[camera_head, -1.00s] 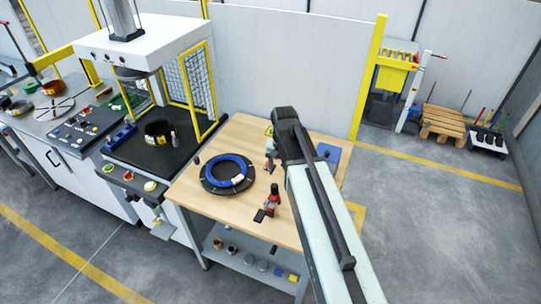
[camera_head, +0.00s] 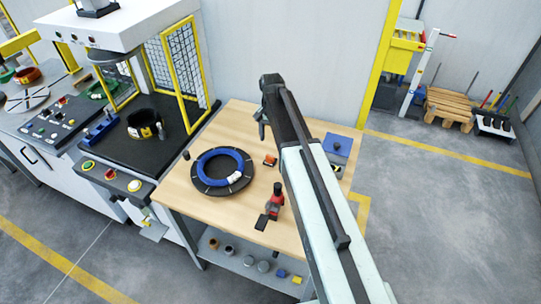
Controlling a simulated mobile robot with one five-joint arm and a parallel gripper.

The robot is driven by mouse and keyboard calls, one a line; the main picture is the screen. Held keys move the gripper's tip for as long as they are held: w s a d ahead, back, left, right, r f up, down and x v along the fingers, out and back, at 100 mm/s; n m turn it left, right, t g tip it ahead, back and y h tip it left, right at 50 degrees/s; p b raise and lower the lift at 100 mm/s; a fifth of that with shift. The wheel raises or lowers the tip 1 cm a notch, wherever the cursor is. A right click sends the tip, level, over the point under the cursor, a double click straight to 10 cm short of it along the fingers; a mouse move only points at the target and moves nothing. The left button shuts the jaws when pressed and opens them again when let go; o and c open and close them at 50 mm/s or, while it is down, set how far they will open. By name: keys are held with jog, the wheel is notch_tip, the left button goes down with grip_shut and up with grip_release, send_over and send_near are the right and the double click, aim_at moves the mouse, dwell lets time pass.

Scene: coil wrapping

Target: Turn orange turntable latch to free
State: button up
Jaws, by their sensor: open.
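The turntable (camera_head: 208,190) is a black disc on the wooden table, with a blue ring-shaped coil (camera_head: 204,160) lying on it. A small orange part (camera_head: 270,160), which looks like the latch, sits just right of the disc; its exact setting is too small to tell. My gripper (camera_head: 262,130) is open and empty. It hangs above the table, behind the orange part in the picture and apart from it. My arm reaches in from the lower right and covers part of the table's right side.
A red and black tool (camera_head: 277,198) stands near the front of the wooden table (camera_head: 180,205). A press with yellow mesh guards (camera_head: 182,72) stands at the left. The table's back middle is clear.

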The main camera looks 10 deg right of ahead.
aim_at(270, 158)
jog(key=shift+w+f+b, duration=0.2)
jog(key=shift+f+b, duration=0.05)
jog(key=shift+f, duration=0.25)
jog(key=shift+w+f+b, duration=0.2)
jog(key=shift+f, duration=0.3)
jog(key=shift+r, duration=0.1)
notch_tip(270, 158, down, 8)
jog(key=b, duration=0.7)
jog(key=shift+b, duration=0.4)
jog(key=shift+s+r, duration=0.1)
grip_shut()
